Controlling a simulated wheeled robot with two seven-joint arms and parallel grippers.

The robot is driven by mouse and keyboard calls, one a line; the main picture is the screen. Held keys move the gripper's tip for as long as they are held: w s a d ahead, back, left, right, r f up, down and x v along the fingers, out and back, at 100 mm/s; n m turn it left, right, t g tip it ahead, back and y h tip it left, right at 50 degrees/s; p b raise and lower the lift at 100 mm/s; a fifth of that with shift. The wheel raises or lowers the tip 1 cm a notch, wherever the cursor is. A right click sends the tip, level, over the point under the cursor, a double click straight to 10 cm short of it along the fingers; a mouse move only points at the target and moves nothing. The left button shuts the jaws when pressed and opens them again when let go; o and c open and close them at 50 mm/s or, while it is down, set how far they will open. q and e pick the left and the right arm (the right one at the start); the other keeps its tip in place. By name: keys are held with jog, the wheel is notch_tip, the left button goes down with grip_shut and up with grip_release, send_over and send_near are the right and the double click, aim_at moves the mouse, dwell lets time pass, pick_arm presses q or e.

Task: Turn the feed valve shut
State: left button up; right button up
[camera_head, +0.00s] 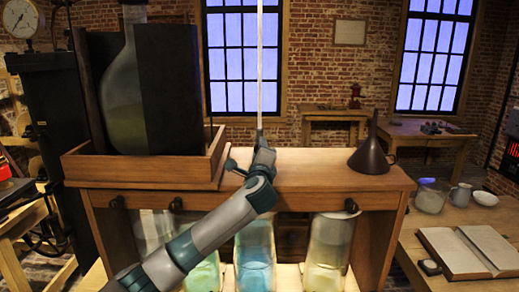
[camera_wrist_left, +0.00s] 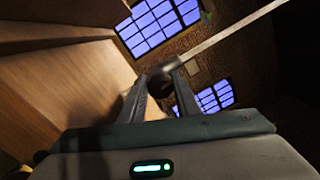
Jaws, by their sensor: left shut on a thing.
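My left gripper (camera_head: 260,138) is raised above the bench, at the lower end of a pale upright pipe (camera_head: 268,60). In the left wrist view, the two fingers of the gripper (camera_wrist_left: 163,84) are shut on a dark round fitting (camera_wrist_left: 163,68), which appears to be the feed valve. The pale pipe (camera_wrist_left: 235,30) runs from it to the upper right. In the head view my arm and hand hide most of the valve, and I cannot tell how far it is turned.
Below is a wooden bench (camera_head: 310,170) with a dark funnel (camera_head: 371,155) on its right. A wooden tray (camera_head: 140,168) with a large glass vessel (camera_head: 124,100) stands left. Glass jars, including a blue one (camera_head: 255,255), stand underneath. An open book (camera_head: 470,250) lies right.

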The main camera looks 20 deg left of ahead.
pick_arm(q)
jog(key=shift+m, duration=0.6)
jog(key=o, duration=1)
jog(key=shift+s, duration=0.1)
jog(key=shift+b+v, duration=0.5)
jog(key=shift+v, duration=0.25)
jog(key=b+v, duration=0.6)
jog(key=v, duration=1)
jog(key=shift+b, duration=0.3)
